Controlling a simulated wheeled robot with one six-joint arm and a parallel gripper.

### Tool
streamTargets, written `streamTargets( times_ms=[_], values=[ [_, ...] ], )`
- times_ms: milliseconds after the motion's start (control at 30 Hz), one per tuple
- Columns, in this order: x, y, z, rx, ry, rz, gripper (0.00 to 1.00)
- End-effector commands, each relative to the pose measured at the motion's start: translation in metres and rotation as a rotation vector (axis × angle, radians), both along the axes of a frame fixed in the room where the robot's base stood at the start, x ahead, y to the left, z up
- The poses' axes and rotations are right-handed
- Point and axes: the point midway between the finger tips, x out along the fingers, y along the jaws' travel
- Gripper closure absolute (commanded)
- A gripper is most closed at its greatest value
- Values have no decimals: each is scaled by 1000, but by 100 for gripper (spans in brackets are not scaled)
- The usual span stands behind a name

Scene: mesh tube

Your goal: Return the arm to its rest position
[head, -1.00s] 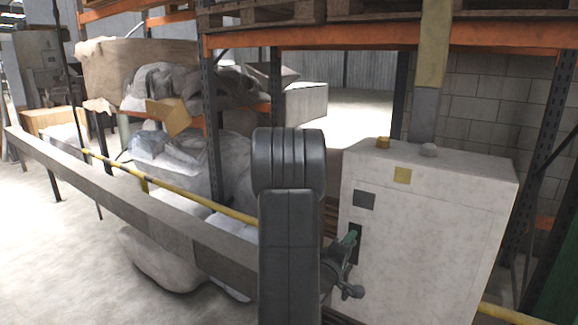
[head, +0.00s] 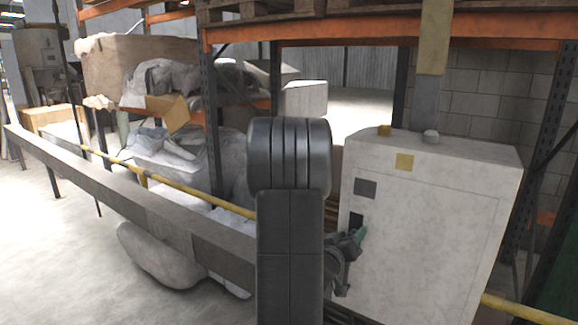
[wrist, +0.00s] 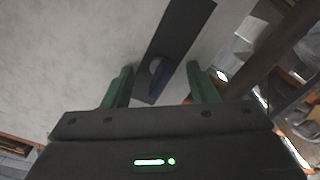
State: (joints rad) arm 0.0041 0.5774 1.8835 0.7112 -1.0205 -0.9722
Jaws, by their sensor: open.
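My gripper (wrist: 159,68) is open, with its two green fingers apart and nothing held between them. In the wrist view a dark plate (wrist: 178,30) with a blue rounded knob (wrist: 160,78) lies on a pale cabinet face, showing between the fingers. The knob is apart from both fingers in the picture; its depth is hard to judge. In the head view my gripper (head: 352,240) is beside the front of the white cabinet (head: 430,240), partly hidden by my dark arm link. It covers the lower part of the cabinet's dark plate (head: 356,219).
A grey rail (head: 130,195) and a yellow bar (head: 190,189) run left of my arm. Behind stand orange-beamed racks (head: 380,38) with wrapped loads (head: 160,85). A pale sack (head: 160,255) lies under the rail. Open floor (head: 50,270) is at the lower left.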

Motion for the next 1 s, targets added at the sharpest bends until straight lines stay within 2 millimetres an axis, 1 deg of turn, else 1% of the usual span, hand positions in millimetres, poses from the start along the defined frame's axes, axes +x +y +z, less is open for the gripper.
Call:
streamTargets(
  times_ms=[400, 600, 800, 1000],
  values=[
    [-1, -1, 0, 290, -197, 0, 47],
    [-1, -1, 0, 395, -267, 0, 47],
    [-1, -2, 0, 446, -301, 0, 47],
    [-1, -2, 0, 452, -306, 0, 47]
  ],
)
